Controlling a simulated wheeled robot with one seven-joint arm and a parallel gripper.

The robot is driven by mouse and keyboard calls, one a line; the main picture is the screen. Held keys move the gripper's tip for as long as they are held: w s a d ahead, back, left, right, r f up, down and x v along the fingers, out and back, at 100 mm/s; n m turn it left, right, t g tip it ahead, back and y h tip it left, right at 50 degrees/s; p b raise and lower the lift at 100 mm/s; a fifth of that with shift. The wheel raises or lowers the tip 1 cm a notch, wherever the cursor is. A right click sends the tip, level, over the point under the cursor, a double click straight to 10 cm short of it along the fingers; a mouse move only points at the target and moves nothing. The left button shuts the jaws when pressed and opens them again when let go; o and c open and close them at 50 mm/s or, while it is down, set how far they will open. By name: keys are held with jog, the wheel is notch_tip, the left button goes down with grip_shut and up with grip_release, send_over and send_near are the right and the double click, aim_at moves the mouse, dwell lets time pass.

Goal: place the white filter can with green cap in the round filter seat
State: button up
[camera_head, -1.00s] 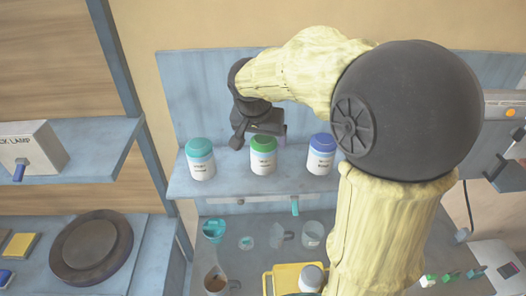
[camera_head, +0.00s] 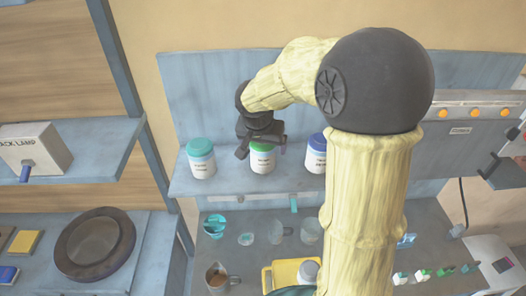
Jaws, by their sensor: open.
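The white filter can with green cap (camera_head: 262,162) stands upright on the blue-grey shelf, between two similar cans. My gripper (camera_head: 262,148) is open and directly over it in this view, with one finger to the left of the cap and one to the right. The gripper partly hides the green cap. I cannot tell whether the fingers touch it. I cannot make out for certain which thing is the round filter seat.
A teal-capped can (camera_head: 201,160) stands to the left, a blue-capped can (camera_head: 317,155) to the right, partly behind my arm. A cup (camera_head: 218,278), yellow container (camera_head: 282,274) and clear vessels sit below. A dark round disc (camera_head: 95,245) lies at left.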

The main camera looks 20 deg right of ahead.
jog(key=c, duration=1.3)
notch_tip(320, 180, up, 10)
jog(key=shift+r+b, duration=0.1)
jog(key=shift+b, duration=0.9)
